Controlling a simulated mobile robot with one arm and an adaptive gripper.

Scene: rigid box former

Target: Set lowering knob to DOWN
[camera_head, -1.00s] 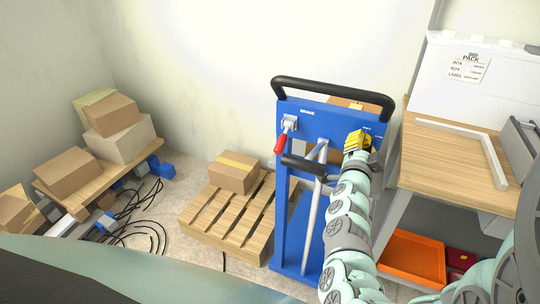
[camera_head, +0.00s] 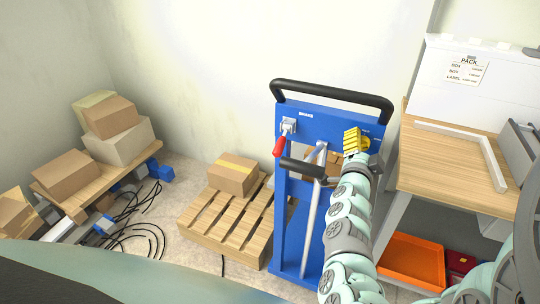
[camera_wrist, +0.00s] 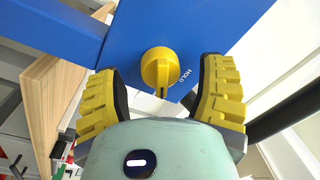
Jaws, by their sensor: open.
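The lowering knob (camera_wrist: 160,68) is a round yellow knob with a dark pointer mark, on the blue panel (camera_wrist: 205,25) of the cart. Its mark points toward the bottom of the wrist view, and the word HOLD is printed beside it at the lower right. No DOWN label is readable. My gripper (camera_wrist: 163,90) is open, with one yellow ribbed finger on each side of the knob and gaps between. In the head view my gripper (camera_head: 355,142) is at the right of the blue panel, partly hiding the knob.
A red-handled brake lever (camera_head: 280,145) sits on the panel's left. A black push bar (camera_head: 330,92) arches above and a black handle (camera_head: 303,168) juts below. A wooden workbench (camera_head: 450,165) is close at right. A pallet with a box (camera_head: 233,174) stands at left.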

